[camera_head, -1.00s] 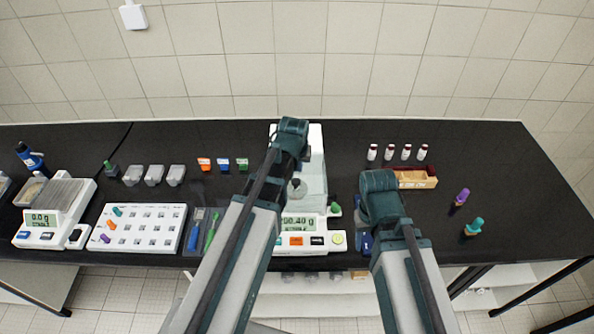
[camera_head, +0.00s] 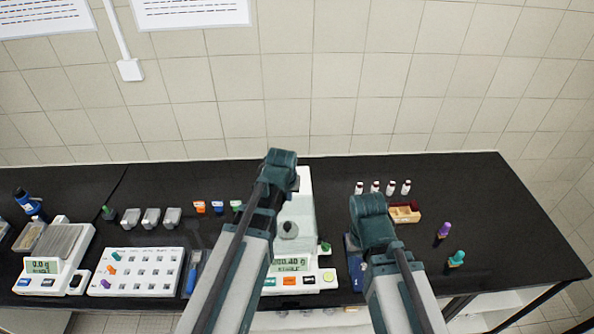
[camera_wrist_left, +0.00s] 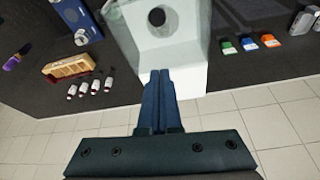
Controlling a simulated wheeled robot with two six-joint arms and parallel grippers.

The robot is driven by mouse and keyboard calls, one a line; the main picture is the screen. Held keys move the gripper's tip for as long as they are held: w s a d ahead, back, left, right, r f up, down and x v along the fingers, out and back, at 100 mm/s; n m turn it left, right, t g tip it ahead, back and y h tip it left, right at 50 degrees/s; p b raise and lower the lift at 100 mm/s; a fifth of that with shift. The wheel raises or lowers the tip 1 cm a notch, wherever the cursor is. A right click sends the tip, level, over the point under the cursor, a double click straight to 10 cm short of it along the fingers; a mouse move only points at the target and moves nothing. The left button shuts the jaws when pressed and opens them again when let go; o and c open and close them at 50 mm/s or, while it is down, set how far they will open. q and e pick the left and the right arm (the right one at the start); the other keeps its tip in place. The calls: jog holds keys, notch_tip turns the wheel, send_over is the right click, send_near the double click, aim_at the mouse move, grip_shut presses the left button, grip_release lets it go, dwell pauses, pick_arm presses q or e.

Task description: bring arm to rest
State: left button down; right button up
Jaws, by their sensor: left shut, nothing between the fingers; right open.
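My left arm (camera_head: 240,250) reaches over a white instrument (camera_head: 302,235) with a lit display, in the middle of the bench. In the left wrist view my left gripper (camera_wrist_left: 160,80) is shut and empty, its blue fingers together in front of the white instrument's body (camera_wrist_left: 185,75). I cannot tell whether they touch it. In the head view this gripper is hidden by its arm. My right arm (camera_head: 390,265) is bent right of the instrument. Its fingers do not show in either view.
A white panel (camera_head: 136,272) and a balance (camera_head: 55,265) stand left. The back right is clear.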

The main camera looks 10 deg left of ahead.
pick_arm(q)
jog(key=s+d+f+m+g+b, duration=0.1)
jog(key=s+d+f+b, duration=0.3)
jog(key=f+b, duration=0.4)
jog(key=s+d+f+m+g+b, duration=0.1)
jog(key=s+d+f+m+b, duration=0.1)
jog(key=s+d+f+b, duration=0.2)
jog(key=s+d+f+m+g+b, duration=0.2)
jog(key=s+d+f+b, duration=0.2)
jog(key=s+f+b, duration=0.5)
jog(key=shift+s+f+y+b, duration=0.2)
jog(key=shift+f+b, duration=0.5)
jog(key=shift+f, duration=0.3)
jog(key=shift+s+f+y+b, duration=0.1)
jog(key=shift+f+y+b, duration=0.1)
jog(key=shift+f+b, duration=0.65)
jog(key=shift+f, duration=0.1)
